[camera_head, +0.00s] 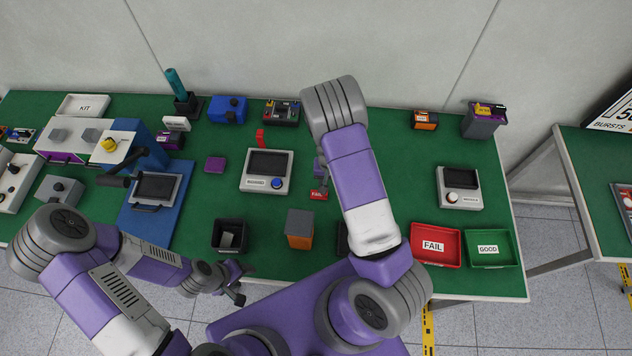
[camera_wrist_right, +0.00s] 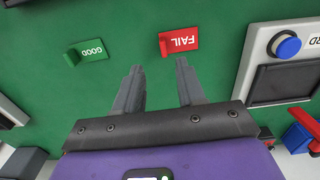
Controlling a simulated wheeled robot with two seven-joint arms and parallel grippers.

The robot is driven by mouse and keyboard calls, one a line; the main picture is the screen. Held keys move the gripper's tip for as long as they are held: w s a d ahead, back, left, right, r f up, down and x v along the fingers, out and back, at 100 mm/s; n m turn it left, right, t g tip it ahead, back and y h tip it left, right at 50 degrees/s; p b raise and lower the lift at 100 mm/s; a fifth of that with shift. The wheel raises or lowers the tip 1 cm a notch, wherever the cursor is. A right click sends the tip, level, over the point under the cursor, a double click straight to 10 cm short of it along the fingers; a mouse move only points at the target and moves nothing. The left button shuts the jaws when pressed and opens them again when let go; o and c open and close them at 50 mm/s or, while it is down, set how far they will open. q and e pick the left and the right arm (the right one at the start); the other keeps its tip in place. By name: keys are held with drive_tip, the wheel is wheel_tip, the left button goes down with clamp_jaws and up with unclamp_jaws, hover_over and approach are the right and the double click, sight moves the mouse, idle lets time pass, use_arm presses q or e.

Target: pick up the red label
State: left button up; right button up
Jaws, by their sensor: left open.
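The red label (camera_head: 319,194), a small folded tag reading FAIL, lies on the green table, partly beside my right arm in the head view. In the right wrist view the red label (camera_wrist_right: 180,40) lies flat with a raised tab, just beyond the fingertips. My right gripper (camera_wrist_right: 160,72) is open and empty, its right finger nearest the label and apart from it in the picture. In the head view my right arm largely hides this gripper. My left gripper (camera_head: 240,284) is open near the table's front edge, away from the label.
A green GOOD label (camera_wrist_right: 87,51) lies left of the red one in the right wrist view. A grey device with a blue button (camera_head: 265,171) stands left of the red label. A red FAIL tray (camera_head: 435,259) and green GOOD tray (camera_head: 489,262) sit front right.

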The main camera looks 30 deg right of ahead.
drive_tip(key=f, duration=0.6)
drive_tip(key=shift+a+f, duration=0.2)
drive_tip(key=shift+f, duration=0.1)
clamp_jaws()
